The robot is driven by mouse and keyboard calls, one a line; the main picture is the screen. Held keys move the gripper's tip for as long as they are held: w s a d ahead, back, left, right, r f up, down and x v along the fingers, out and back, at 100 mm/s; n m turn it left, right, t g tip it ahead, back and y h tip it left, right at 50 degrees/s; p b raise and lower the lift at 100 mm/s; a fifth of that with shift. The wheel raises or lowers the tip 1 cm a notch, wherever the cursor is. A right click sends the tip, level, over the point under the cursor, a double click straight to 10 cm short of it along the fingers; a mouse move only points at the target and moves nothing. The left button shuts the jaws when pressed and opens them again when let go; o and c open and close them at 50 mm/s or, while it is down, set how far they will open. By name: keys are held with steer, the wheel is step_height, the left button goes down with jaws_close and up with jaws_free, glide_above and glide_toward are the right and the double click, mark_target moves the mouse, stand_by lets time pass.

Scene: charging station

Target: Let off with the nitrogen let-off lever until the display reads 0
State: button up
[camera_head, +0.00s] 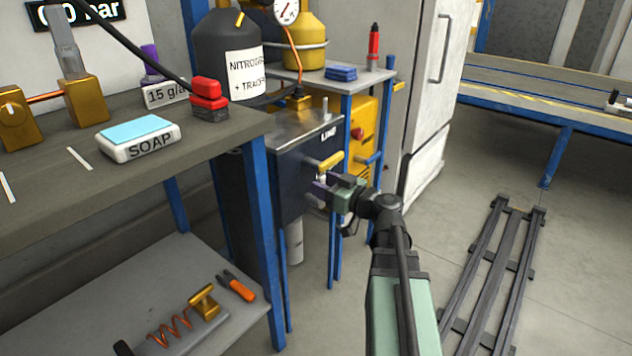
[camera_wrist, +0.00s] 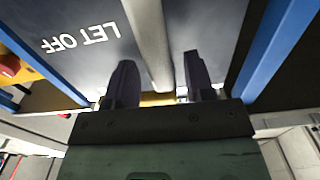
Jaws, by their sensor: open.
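The display (camera_head: 88,12) is at the top left of the head view, cut by the frame edge; it seems to read "0.0 bar", but the first digit is unclear. A dark box (camera_head: 290,180) has a short yellow lever (camera_head: 331,161) on its front. The wrist view shows the words LET OFF (camera_wrist: 80,38) upside down on the dark panel. My gripper (camera_head: 320,190) is at the box front, just below the lever. In the wrist view my gripper (camera_wrist: 158,82) is open, with a yellow part (camera_wrist: 158,99) partly visible between the fingers; contact is unclear.
A grey pipe (camera_wrist: 150,40) runs between the fingers in the wrist view. Blue legs (camera_head: 263,240) stand beside the box. A nitrogen bottle (camera_head: 226,55) and gauge (camera_head: 286,10) are behind. A workbench with soap (camera_head: 138,142) is left. Floor rails (camera_head: 495,265) lie right.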

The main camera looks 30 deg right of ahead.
steer(key=shift+x, duration=1.45)
jaws_close()
